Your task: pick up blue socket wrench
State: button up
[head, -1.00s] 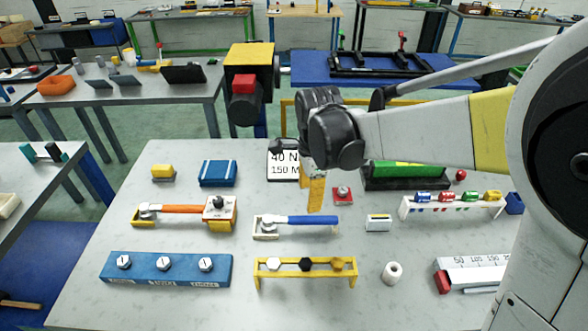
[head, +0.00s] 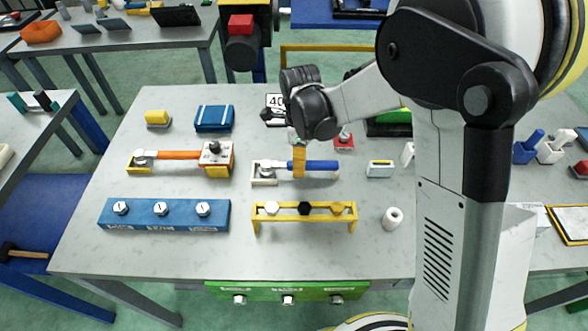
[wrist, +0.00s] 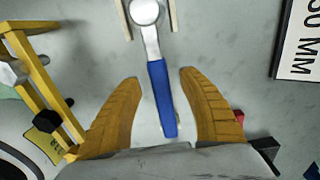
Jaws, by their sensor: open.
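The blue socket wrench (head: 312,165) lies on the grey table in a small pale holder (head: 264,174), its silver head at the left and its blue handle to the right. In the wrist view the blue handle (wrist: 161,98) runs between the two yellow-orange fingers of my gripper (wrist: 160,100), with a gap on each side. In the head view my gripper (head: 299,160) hangs at the handle near its head end, fingers pointing down. It is open and holds nothing.
An orange-handled wrench (head: 178,155) lies to the left. A yellow rack (head: 304,222) with bolts and a blue bolt block (head: 165,214) stand in front. A white roll (head: 392,217) and small white box (head: 380,169) are at the right. A sign (wrist: 300,45) stands behind.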

jog(key=shift+f, duration=0.7)
jog(key=shift+r, duration=0.1)
grip_shut()
